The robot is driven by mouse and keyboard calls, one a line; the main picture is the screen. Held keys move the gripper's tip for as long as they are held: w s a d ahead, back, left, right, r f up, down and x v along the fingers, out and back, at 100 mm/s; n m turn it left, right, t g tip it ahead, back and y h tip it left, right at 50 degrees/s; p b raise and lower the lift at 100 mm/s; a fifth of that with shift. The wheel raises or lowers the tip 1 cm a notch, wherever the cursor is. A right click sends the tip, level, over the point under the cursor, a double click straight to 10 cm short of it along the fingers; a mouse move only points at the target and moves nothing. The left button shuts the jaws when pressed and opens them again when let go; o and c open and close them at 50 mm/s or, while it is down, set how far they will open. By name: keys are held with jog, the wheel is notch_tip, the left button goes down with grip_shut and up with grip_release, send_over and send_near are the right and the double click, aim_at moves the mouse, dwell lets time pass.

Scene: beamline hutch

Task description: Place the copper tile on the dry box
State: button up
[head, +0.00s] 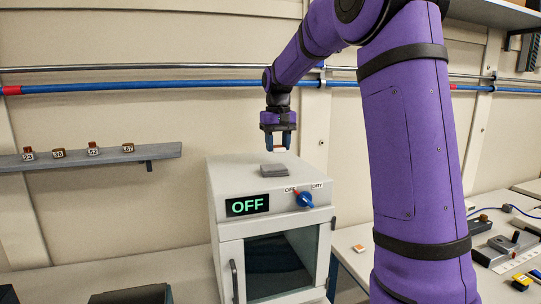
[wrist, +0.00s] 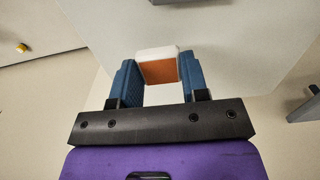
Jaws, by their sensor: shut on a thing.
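My gripper (head: 279,147) is above the top of the dry box (head: 228,182) in the head view. It is shut on a small tile with a white body and an orange-copper face; the tile (wrist: 158,69) sits between the blue fingers in the wrist view. The dry box is a pale cabinet with a dark window, a green "OFF" display (head: 247,205) and a blue knob (head: 304,199) marked OFF and DRY. A grey block (head: 273,170) lies on its top, below my gripper.
A wall shelf (head: 110,157) at left carries several small numbered samples. Another small orange-topped tile (head: 359,248) lies on the right bench, near tools and a blue cable. A dark tray (head: 132,295) is at lower left. A blue pipe (head: 150,87) runs along the wall.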

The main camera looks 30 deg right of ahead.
jog(key=shift+w+a+f, duration=0.1)
jog(key=shift+w+a, duration=0.1)
jog(key=shift+w, duration=0.45)
jog(key=shift+w+a, duration=0.2)
jog(key=shift+w, duration=0.4)
jog(key=shift+f, duration=1.75)
jog(key=o, duration=0.9)
jog(key=shift+f, duration=0.15)
